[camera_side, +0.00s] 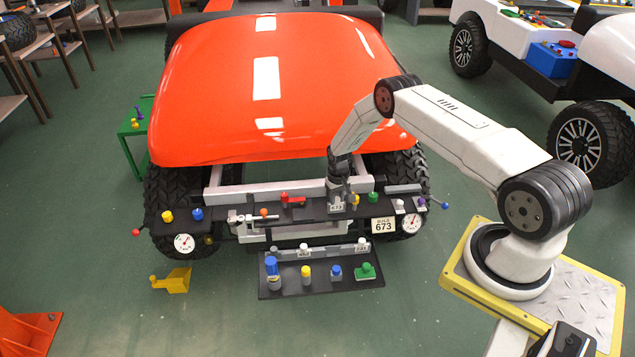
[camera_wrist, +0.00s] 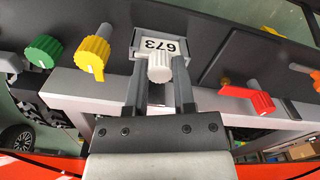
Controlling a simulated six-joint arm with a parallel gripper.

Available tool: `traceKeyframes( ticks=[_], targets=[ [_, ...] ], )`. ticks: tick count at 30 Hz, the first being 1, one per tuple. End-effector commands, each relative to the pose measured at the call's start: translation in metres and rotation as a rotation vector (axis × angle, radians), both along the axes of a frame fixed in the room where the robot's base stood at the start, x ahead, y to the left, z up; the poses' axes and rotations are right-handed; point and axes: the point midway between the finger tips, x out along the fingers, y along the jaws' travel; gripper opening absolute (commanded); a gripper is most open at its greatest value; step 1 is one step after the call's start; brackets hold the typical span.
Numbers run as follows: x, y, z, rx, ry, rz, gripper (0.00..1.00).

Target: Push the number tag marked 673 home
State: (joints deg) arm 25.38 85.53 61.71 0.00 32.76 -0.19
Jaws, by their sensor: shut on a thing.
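The number tag marked 673 is a small white plate with a white knob; in the wrist view the tag (camera_wrist: 151,43) appears upside down just beyond my fingertips. My gripper (camera_wrist: 158,70) is shut on the tag's white knob, one finger on each side. In the side view my gripper (camera_side: 338,194) points down at the dark front panel (camera_side: 318,212) of the cart, with the tag (camera_side: 337,208) under it at the panel.
A yellow knob (camera_wrist: 92,52) and a green knob (camera_wrist: 43,51) flank the tag on one side, a red lever (camera_wrist: 248,97) on the other. A "BUILD 673" plate (camera_side: 383,225) hangs on the panel. Below, a dark tray (camera_side: 318,287) holds several coloured parts and other tags. The orange hood (camera_side: 270,80) rises behind.

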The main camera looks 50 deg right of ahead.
Motion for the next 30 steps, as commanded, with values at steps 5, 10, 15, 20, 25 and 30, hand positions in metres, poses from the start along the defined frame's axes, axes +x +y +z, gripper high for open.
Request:
traceKeyframes(
  ticks=[5,10,15,20,25,30],
  targets=[
    [0.0,0.0,-0.001,0.0,-0.001,0.0,0.73],
    [0.0,0.0,0.0,0.0,0.0,0.0,0.73],
    [0.0,0.0,0.0,0.0,0.0,0.0,0.73],
    [0.0,0.0,0.004,0.0,0.0,0.0,0.73],
    [0.0,0.0,0.015,0.0,-0.001,0.0,0.73],
    [0.001,0.0,0.032,-0.001,-0.002,0.0,0.73]
  ],
)
